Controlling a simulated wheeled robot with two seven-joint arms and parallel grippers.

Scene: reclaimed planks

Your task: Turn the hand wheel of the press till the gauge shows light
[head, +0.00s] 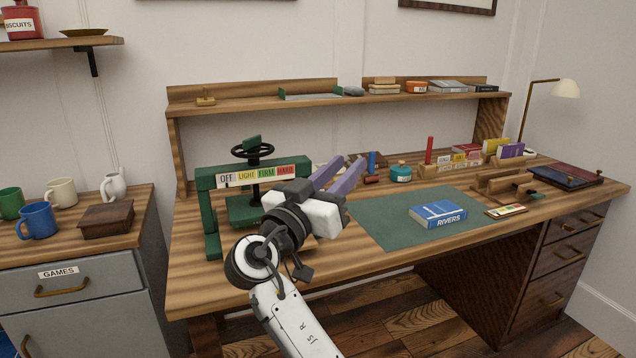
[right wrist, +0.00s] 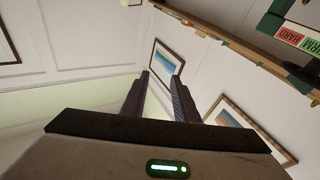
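The green press (head: 208,215) stands at the left end of the desk. Its black hand wheel (head: 252,151) sits on top of a vertical screw, with a green block above it. The gauge strip (head: 256,176) reads OFF, LIGHT, FIRM, HARD; I cannot make out a pointer on it. In the right wrist view part of the gauge strip (right wrist: 300,40) shows at the upper right edge. My right gripper (head: 353,161) is right of the press, apart from the wheel; its two fingers are spread and empty. It also shows in the right wrist view (right wrist: 160,85). My left gripper is out of view.
A green mat (head: 375,220) with a blue book (head: 438,215) lies right of my gripper. A shelf (head: 330,98) runs behind the press. A teal pot (head: 400,173) stands on the desk. A cabinet with mugs (head: 60,192) stands at left.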

